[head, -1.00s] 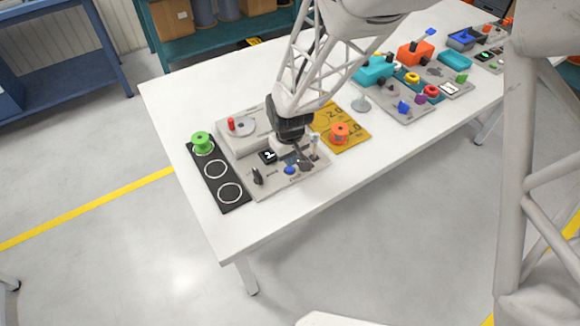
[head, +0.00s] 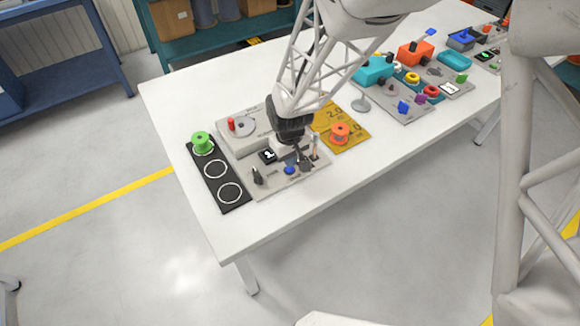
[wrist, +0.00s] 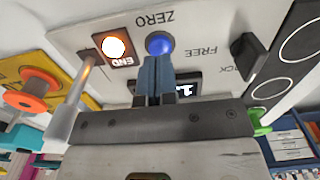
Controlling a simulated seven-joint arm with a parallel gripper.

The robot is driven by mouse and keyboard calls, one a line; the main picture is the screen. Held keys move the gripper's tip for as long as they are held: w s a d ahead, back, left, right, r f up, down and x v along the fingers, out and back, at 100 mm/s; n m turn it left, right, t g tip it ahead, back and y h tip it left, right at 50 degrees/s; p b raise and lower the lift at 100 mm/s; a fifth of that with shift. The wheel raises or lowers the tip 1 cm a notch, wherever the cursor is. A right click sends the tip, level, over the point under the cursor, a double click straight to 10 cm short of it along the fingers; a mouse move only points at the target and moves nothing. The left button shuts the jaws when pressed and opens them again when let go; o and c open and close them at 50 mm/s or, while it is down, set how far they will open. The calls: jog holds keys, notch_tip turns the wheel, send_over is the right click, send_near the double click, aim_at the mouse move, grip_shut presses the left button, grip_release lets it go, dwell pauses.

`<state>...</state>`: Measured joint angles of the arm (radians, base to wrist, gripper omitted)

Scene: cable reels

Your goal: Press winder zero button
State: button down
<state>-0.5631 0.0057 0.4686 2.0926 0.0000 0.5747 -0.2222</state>
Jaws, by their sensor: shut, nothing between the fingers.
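The winder panel (head: 262,191) sits at the near left of the white table. Its blue button (wrist: 159,44), marked ZERO, shows in the wrist view and as a blue dot (head: 289,170) in the head view. My gripper (wrist: 157,60) is shut and empty. Its fingertips appear right at the lower edge of the button in the wrist view; I cannot tell whether they touch it. In the head view my gripper (head: 305,166) is low over the panel, right of the button. A small display (wrist: 187,88) is partly hidden behind the fingers.
Beside the button are a glowing END lamp (wrist: 115,46) and a black FREE/LOCK knob (wrist: 247,45). A metal lever (wrist: 72,105) stands at the left in the wrist view. A green spool (head: 202,142) and an orange spool (head: 340,133) flank the panel.

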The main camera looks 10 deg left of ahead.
jog(key=shift+f, duration=1.15)
jog(key=shift+r, duration=3.5)
jog(key=shift+d+r, duration=0.1)
